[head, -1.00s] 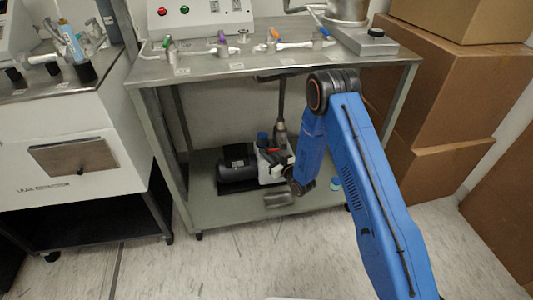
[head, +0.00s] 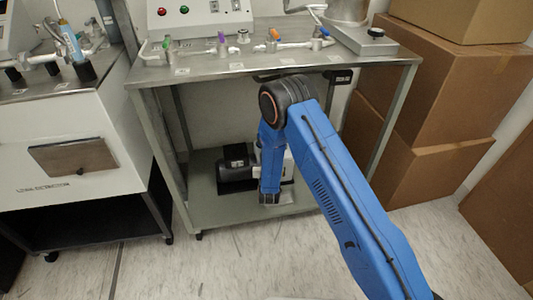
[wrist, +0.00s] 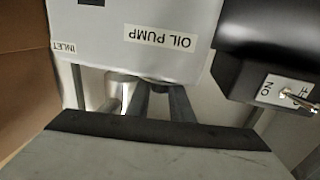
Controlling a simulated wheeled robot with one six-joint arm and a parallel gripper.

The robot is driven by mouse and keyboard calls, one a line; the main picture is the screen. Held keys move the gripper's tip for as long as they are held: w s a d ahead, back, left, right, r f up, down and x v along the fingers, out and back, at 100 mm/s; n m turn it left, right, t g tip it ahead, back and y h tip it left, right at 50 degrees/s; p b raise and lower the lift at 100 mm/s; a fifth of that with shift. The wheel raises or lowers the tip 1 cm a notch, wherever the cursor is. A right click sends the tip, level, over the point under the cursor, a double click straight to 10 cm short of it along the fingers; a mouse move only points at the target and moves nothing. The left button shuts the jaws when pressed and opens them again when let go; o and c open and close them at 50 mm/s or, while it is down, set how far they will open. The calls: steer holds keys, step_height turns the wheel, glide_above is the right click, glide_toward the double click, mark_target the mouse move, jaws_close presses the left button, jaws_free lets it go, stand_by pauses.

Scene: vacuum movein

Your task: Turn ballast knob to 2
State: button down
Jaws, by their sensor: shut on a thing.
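The oil pump (wrist: 135,50) shows upside down in the wrist view, a light grey block with "OIL PUMP" and "INLET" labels. In the head view its white body (head: 288,165) is on the cart's lower shelf, mostly behind my arm. My gripper (wrist: 157,88) reaches the edge of the block by the "OIL PUMP" label, its fingers close together on a small dark part there, which looks like the ballast knob. The fingers cover most of that part. Its marks and setting cannot be read. In the head view my arm hides the fingertips.
The black motor (head: 236,168) is left of the pump; its ON/OFF switch (wrist: 285,92) shows in the wrist view. A silver cylinder (wrist: 120,88) is beside the fingers. The metal cart top (head: 215,68) hangs over the shelf. Cardboard boxes (head: 435,110) stand at right.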

steer(key=m+h, duration=0.3)
steer(key=h, duration=0.1)
steer(key=m+g+h, duration=0.1)
steer(key=m+h, duration=0.2)
steer(key=h, duration=0.2)
steer(key=shift+g, duration=0.3)
steer(key=shift+h, duration=0.3)
steer(key=c, duration=1.6)
jaws_free()
steer(key=shift+o, duration=0.2)
steer(key=shift+s, duration=0.15)
steer(key=v, duration=1.7)
steer(key=shift+a, duration=0.1)
